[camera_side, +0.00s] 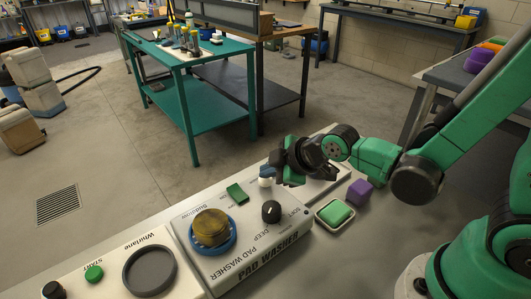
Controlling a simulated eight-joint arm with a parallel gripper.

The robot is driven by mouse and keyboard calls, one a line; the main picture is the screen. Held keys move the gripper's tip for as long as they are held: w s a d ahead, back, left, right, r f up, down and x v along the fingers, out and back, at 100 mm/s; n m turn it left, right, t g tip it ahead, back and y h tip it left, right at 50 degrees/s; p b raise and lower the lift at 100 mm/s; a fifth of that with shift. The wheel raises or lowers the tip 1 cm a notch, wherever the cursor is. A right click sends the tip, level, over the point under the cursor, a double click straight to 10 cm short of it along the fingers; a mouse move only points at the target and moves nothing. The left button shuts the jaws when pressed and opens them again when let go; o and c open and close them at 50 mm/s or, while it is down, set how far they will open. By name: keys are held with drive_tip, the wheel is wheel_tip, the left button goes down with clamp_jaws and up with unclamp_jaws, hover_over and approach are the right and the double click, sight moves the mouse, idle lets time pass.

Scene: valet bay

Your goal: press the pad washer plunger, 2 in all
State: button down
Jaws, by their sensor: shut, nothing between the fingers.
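The pad washer (245,258) is a light grey box with its name lettered on the front, standing on a long pale bench. Its top carries an amber round pad (211,228) in a blue ring, a black knob (271,211) lettered SOFT and DEEP, and a green block (237,194). A small white and blue knob (265,182) shows at the back right; I cannot tell which part is the plunger. My gripper (283,178) is shut and empty, low over the washer's back right corner, close beside the white knob. Whether it touches anything is unclear.
A green block in a pale dish (334,214) and a purple block (359,192) lie right of the washer. A second machine with a green START button (94,273) and a dark round dish (149,271) is at front left. A teal table (208,112) stands behind.

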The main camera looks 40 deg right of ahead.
sight(269, 180)
drive_tip(key=shift+f, duration=0.3)
drive_tip(key=shift+r, duration=0.15)
idle(0.4)
drive_tip(key=shift+r, duration=1)
drive_tip(key=shift+r, duration=2.5)
idle(0.3)
drive_tip(key=shift+r, duration=1.9)
drive_tip(key=shift+f, duration=0.15)
drive_tip(key=shift+f, duration=4.3)
